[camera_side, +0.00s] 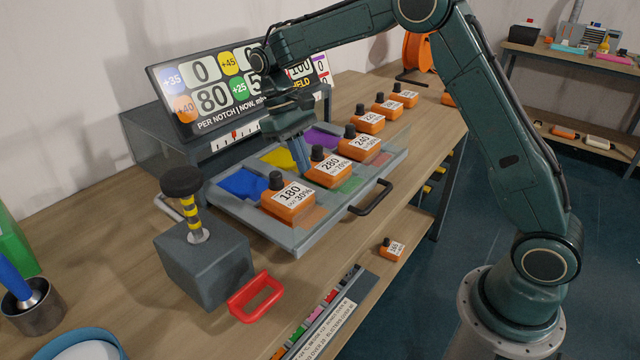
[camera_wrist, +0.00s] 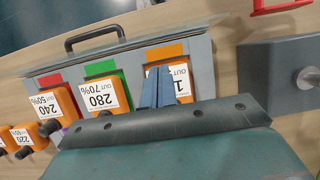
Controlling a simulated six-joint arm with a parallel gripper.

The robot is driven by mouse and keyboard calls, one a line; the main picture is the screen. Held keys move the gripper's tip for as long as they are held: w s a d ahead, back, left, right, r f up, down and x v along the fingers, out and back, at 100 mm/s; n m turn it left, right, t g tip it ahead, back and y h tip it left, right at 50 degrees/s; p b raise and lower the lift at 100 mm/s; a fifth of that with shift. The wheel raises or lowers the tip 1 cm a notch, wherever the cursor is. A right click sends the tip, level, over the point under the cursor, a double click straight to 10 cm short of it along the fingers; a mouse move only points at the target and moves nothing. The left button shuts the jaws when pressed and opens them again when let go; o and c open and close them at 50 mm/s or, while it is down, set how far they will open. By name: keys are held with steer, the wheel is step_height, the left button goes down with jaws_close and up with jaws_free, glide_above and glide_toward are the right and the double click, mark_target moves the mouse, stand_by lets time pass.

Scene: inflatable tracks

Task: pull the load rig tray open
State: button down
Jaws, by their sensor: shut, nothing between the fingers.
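The load rig is a dark grey housing (camera_side: 150,145) with a grey tray (camera_side: 225,207) standing out from its front. The tray's black handle (camera_side: 373,199) is at its front edge and also shows in the wrist view (camera_wrist: 95,36). Orange blocks marked 180 (camera_side: 288,203), 280 (camera_side: 328,172) and 240 (camera_side: 358,146) stand on the tray, between coloured pads. My gripper (camera_side: 304,166) is shut and empty, low over the tray behind the 180 and 280 blocks, away from the handle. In the wrist view its blue fingers (camera_wrist: 155,88) partly cover the 180 block.
A display board (camera_side: 235,85) stands on the rig. A grey box (camera_side: 203,265) with a black-knobbed post and red handle (camera_side: 256,296) is at front left. Several orange blocks (camera_side: 388,106) stand at the bench's far right. A small orange block (camera_side: 391,249) is on the lower shelf.

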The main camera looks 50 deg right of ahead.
mark_target(317, 201)
steer(key=shift+x, duration=5)
steer(key=shift+s, duration=0.1)
steer(key=shift+s, duration=2.35)
steer(key=v, duration=1)
